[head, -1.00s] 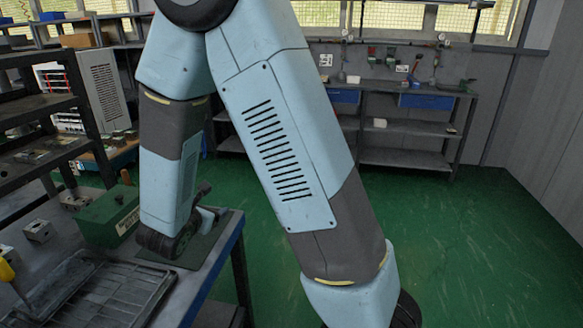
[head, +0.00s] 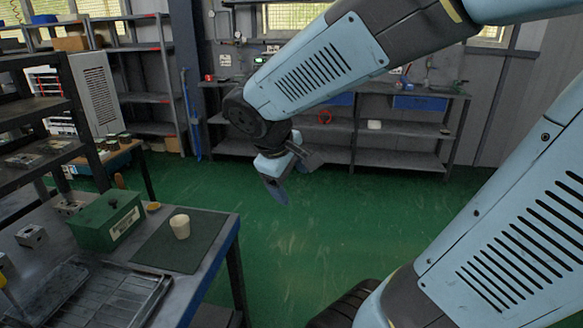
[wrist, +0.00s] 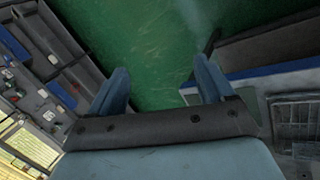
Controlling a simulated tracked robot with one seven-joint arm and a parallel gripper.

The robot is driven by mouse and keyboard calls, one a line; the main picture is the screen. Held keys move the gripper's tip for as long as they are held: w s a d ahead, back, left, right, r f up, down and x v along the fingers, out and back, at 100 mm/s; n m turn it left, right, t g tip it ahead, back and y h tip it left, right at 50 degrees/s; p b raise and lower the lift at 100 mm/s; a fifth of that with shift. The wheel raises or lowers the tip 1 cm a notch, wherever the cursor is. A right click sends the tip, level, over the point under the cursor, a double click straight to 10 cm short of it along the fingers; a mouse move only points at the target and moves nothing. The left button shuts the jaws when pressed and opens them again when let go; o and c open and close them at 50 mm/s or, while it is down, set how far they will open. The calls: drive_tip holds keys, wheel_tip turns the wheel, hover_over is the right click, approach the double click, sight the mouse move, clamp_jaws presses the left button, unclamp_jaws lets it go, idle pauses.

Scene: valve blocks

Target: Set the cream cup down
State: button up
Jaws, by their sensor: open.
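The cream cup (head: 180,226) stands upright on a dark green mat (head: 164,252) near the right edge of the workbench. Nothing touches it. My gripper (head: 281,190) hangs in the air to the right of the bench, above the green floor, well apart from the cup. In the wrist view my gripper (wrist: 163,92) has its two blue fingers spread, with only floor between them. The cup cannot be made out in the wrist view.
A green box (head: 106,220) stands left of the mat, with a small yellow item (head: 153,206) between. A black wire tray (head: 115,300) lies at the bench front. Metal blocks (head: 32,236) sit at left. Open floor (head: 300,240) lies right of the bench.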

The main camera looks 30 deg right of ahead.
drive_tip(key=s+a+r+m+t+y, duration=0.2)
drive_tip(key=s+a+r+m+y, duration=0.1)
drive_tip(key=s+r+m+y, duration=0.1)
wheel_tip(320, 180, up, 2)
drive_tip(key=shift+s+r+m+t+y, duration=0.1)
drive_tip(key=shift+s+m+t+y, duration=0.3)
drive_tip(key=shift+s+m, duration=0.55)
idle(0.4)
